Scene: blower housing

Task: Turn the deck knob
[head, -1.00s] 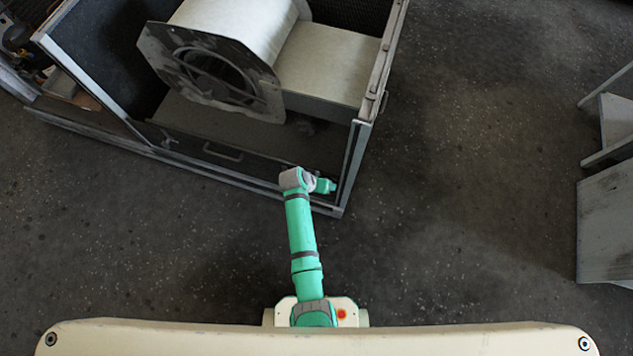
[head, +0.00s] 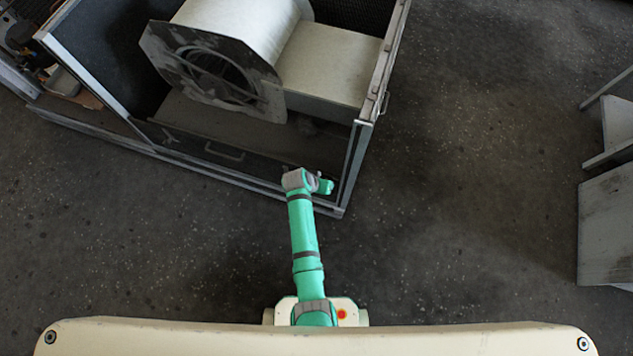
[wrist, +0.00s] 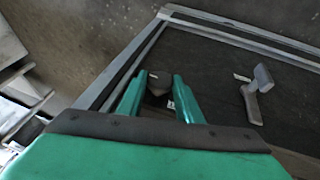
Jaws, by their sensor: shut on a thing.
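The deck knob (wrist: 158,87) is a small dark piece on the dark deck panel, seen between my fingers in the wrist view. My gripper (wrist: 159,96) has its two green fingers on either side of it and is shut on it. In the head view my gripper (head: 325,187) is down inside the front right corner of the blower housing (head: 345,180). The knob is hidden there by my wrist. The knob's turn angle cannot be told.
A grey lever handle (wrist: 257,92) stands on the panel to the right in the wrist view. The housing's metal frame edge runs close beside my gripper. The blower drum (head: 235,35) sits behind. A grey cabinet (head: 606,220) stands far right, with clear floor between.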

